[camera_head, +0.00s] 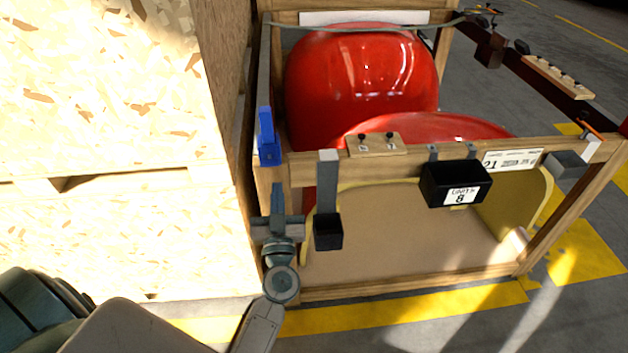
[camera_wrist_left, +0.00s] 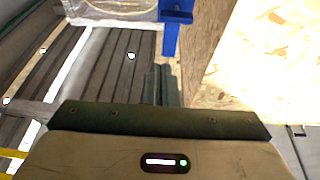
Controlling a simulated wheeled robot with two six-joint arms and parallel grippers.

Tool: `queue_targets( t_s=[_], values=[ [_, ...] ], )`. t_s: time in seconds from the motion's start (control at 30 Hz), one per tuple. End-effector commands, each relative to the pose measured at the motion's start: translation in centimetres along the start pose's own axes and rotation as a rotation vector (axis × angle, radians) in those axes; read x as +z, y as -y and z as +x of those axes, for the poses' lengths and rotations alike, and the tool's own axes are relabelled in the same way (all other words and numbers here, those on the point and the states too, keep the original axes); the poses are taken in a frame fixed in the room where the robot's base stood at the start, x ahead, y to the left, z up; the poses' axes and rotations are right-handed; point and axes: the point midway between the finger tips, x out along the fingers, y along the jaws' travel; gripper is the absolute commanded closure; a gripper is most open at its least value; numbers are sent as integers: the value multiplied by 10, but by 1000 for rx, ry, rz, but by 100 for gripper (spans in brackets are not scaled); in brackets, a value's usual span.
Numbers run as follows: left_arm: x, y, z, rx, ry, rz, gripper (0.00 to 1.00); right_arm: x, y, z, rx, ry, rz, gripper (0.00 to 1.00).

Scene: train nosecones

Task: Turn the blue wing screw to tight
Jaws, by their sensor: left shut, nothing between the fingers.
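The blue wing screw (camera_head: 267,136) stands upright at the near left corner of the wooden crate frame in the head view. In the left wrist view a blue part (camera_wrist_left: 171,36) shows at the top, beyond the fingers. My left gripper (camera_head: 277,190) points up just below the blue screw, apart from it. Its fingers are together and empty, and they also show in the left wrist view (camera_wrist_left: 160,82). My right gripper is not in view.
Wooden crate frame (camera_head: 400,165) holds red nosecones (camera_head: 360,75). A black bin (camera_head: 455,184) and a small black box (camera_head: 328,232) hang on its front. A tall chipboard crate (camera_head: 120,120) stands close on the left. Floor in front is clear.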

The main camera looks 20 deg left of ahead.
Motion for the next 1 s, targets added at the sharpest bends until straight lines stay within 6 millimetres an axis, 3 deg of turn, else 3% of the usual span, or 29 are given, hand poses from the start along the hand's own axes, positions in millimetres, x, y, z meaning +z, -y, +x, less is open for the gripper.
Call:
queue_targets(
  t_s=[0.1, 0.27, 0.67, 0.8, 1.0],
  values=[
    [-15, 7, 4, -29, -19, -9, 100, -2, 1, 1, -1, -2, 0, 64],
    [-19, 8, 21, -29, -23, -8, 100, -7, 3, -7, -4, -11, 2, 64],
    [-20, 10, 104, -29, -22, -6, 100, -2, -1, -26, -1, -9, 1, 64],
    [8, 10, 94, -29, -16, -6, 100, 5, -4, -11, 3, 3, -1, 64],
    [21, 9, 90, -29, -18, -8, 100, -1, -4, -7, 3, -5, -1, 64]
  ],
)
